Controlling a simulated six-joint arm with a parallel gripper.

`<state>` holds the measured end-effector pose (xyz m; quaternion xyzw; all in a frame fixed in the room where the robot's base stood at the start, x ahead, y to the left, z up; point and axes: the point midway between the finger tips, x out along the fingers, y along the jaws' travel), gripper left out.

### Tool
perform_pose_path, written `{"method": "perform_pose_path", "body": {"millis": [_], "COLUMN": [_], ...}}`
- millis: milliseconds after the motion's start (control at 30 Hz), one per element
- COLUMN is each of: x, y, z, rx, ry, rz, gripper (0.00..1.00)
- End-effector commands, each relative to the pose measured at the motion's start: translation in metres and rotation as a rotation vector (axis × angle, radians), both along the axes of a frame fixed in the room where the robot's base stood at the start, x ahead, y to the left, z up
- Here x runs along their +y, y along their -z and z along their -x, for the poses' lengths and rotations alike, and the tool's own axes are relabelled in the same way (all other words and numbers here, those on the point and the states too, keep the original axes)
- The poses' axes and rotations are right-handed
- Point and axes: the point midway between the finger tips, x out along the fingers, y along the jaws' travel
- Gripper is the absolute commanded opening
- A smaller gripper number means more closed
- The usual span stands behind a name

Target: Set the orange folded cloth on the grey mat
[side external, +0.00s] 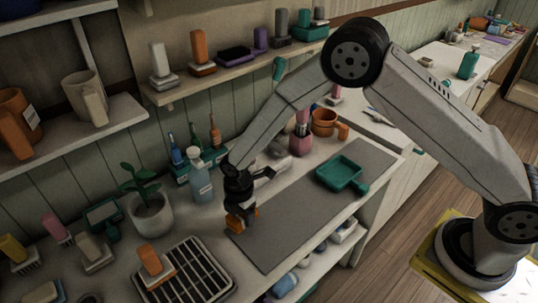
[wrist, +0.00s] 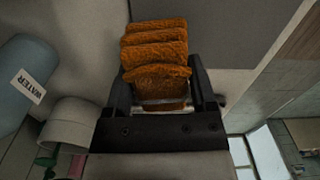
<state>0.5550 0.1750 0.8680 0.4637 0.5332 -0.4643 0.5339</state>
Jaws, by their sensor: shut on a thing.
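The orange folded cloth (wrist: 156,60) is between the two dark fingers of my gripper (wrist: 165,95) in the wrist view. In the side view only bits of the cloth (side external: 236,222) show under my gripper (side external: 241,212), which is shut on it. The grey mat (side external: 300,215) lies flat along the counter. My gripper is at the mat's left end. The mat also shows in the wrist view (wrist: 232,28), to the right of and behind the cloth. I cannot tell whether the cloth touches the mat or the counter.
A teal tray (side external: 339,172) sits on the mat's right part. A bottle labelled WATER (wrist: 25,80) stands close by on the left; it also shows in the side view (side external: 201,180). A potted plant (side external: 150,210) and a black rack (side external: 184,272) stand further left. The mat's middle is bare.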

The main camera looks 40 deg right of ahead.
Motion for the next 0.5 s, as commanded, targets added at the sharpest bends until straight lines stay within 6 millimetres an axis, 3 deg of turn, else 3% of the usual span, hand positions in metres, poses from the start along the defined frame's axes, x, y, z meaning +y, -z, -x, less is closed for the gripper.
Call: {"method": "perform_pose_path", "body": {"millis": [200,500], "x": [0.000,0.000], "y": [0.015,0.023], "z": [0.000,0.000], "rx": [0.000,0.000], "ry": [0.000,0.000], "rz": [0.000,0.000], "gripper": [0.00,0.00]}}
